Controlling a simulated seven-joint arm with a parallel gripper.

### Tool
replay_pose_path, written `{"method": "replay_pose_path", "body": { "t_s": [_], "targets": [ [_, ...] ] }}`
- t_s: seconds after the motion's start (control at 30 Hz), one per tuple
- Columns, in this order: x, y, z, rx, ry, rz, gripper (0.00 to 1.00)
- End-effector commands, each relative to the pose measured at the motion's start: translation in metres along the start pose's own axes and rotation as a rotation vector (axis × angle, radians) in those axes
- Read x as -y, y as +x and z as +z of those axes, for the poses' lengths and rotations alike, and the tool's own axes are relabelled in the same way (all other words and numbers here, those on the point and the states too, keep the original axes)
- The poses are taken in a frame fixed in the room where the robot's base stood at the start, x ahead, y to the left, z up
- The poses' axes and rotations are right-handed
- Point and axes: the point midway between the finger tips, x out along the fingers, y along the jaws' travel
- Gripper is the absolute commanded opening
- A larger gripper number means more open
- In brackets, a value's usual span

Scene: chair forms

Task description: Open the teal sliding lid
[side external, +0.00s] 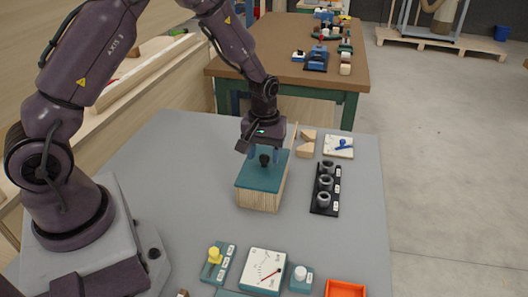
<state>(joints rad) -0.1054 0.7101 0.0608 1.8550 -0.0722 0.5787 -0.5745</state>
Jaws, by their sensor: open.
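A wooden box (259,200) with vertical ribbed sides stands on the grey table, near its middle. The teal sliding lid (258,178) lies flat on top and covers the part of the box that I can see. A dark round knob (265,160) stands up from the lid. My gripper (262,158) points down over the lid from the back, with its fingers around or just behind the knob. It is open. I cannot tell whether a finger touches the knob. The rear of the lid is partly hidden by my gripper.
A dial panel (263,270) and an orange tray (345,289) are at the front. The table left of the box is clear.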

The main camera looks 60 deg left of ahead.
Motion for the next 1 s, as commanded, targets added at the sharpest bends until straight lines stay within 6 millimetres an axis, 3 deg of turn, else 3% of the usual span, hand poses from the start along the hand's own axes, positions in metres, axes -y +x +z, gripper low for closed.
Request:
{"method": "replay_pose_path", "body": {
  "t_s": [0.27, 0.5, 0.77, 1.0],
  "targets": [
    [0.0, 0.002, 0.0, 0.0, 0.001, 0.0, 0.52],
    [0.0, 0.002, 0.0, 0.0, 0.001, 0.0, 0.0],
    [0.0, 0.002, -0.006, 0.0, 0.0, 0.0, 0.0],
    [0.0, 0.002, -0.048, -0.002, -0.002, 0.001, 0.0]
  ]
}}
